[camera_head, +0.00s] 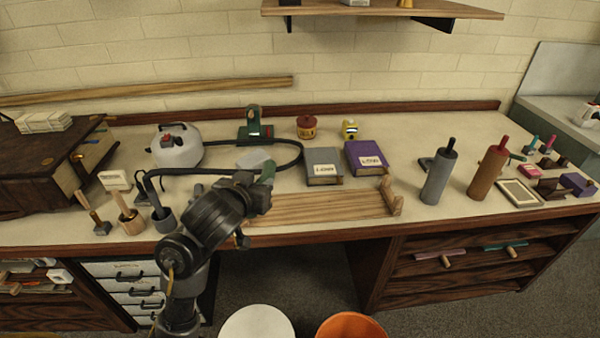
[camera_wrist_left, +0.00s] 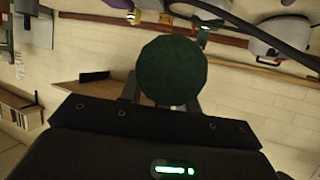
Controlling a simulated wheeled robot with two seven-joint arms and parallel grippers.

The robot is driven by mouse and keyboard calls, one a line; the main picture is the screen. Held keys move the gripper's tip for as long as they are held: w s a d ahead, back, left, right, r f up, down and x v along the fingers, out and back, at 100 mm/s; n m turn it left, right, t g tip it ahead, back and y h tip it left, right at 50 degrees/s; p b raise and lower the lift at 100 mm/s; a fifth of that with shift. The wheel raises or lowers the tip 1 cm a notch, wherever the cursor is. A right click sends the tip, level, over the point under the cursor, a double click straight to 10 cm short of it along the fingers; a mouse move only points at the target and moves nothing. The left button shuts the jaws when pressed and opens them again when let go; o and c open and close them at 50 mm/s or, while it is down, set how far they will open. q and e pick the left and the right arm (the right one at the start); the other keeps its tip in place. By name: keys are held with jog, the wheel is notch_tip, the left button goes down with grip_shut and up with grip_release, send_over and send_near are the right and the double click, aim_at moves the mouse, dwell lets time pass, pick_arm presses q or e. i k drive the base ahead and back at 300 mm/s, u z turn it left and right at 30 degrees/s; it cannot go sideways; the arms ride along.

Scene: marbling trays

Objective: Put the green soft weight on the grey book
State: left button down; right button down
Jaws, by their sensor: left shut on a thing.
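The green soft weight (camera_head: 268,171) is dark green and partly hidden by my gripper in the head view. In the left wrist view the green soft weight (camera_wrist_left: 172,70) shows as a dark round face between the fingers. My left gripper (camera_head: 262,184) is shut on it and holds it over the bench, left of the grey book. My right gripper is not in view.
A purple book (camera_head: 366,157) lies just right of the grey book. A wooden rack (camera_head: 330,206) lies in front of the books. A black hose (camera_head: 296,148) curves left of the grey book from a white kettle-like pot (camera_head: 177,150). Grey and brown rollers stand farther right.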

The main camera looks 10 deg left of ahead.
aim_at(332, 172)
jog(key=k, duration=0.4)
jog(key=z, duration=2.15)
jog(key=i, duration=2.2)
jog(key=u, duration=2.6)
jog(key=i, duration=1)
jog(key=z, duration=0.05)
